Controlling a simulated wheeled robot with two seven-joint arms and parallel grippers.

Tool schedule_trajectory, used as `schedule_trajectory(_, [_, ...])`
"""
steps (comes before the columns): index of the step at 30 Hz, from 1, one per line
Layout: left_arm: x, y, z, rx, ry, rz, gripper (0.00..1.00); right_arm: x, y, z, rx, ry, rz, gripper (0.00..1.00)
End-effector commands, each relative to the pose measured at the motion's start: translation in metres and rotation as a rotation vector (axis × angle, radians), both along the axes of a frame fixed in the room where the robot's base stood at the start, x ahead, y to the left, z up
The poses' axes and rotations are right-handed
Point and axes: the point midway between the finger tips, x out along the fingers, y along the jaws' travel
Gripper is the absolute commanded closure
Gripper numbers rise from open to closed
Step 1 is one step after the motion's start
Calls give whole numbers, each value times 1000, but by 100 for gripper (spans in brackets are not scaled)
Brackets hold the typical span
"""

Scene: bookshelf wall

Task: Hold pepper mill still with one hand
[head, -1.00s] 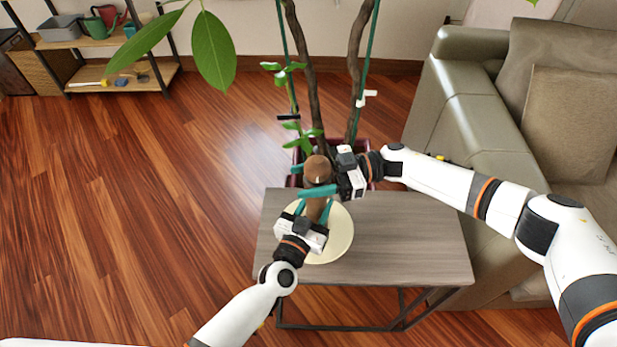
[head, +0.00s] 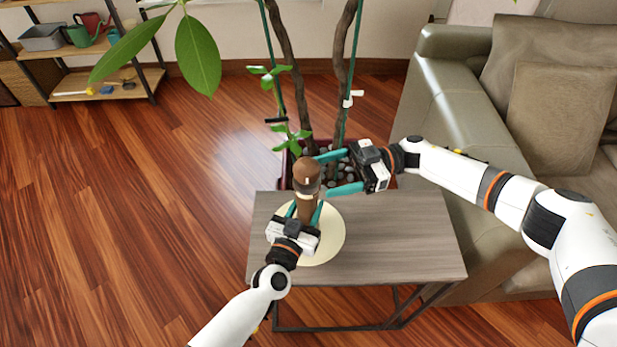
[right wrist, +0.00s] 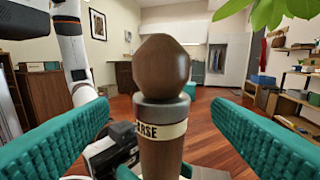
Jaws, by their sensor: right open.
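The brown wooden pepper mill (head: 307,175) stands upright over a pale round plate (head: 333,238) on the small table. My left gripper (head: 304,209) has its teal fingers on both sides of the mill's lower body and looks shut on it. My right gripper (head: 327,174) is open, just right of the mill's head, with its fingers pointing at it. In the right wrist view the pepper mill (right wrist: 162,80) shows between the spread fingers, with a rounded knob and a light lettered band. Its base is hidden there.
The grey wooden table (head: 405,235) has bare top to the right. A planter (head: 345,172) with a tall plant stands behind it. A greenish leather sofa (head: 455,110) is at the right. A shelf (head: 105,85) stands at the far left, with clear floor between.

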Motion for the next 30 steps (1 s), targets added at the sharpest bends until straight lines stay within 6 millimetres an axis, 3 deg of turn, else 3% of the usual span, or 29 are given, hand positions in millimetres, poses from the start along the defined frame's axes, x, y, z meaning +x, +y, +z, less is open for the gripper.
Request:
schedule_trajectory(3, [-3, 0, -7, 4, 13, -5, 89, 7, -22, 0, -1, -1, -3, 26])
schedule_trajectory(9, [-3, 0, -7, 5, 14, -5, 89, 11, -41, 0, -1, -1, 1, 26])
schedule_trajectory(30, [-3, 0, -5, 4, 13, -4, 89, 12, -43, 2, 0, -1, 1, 26])
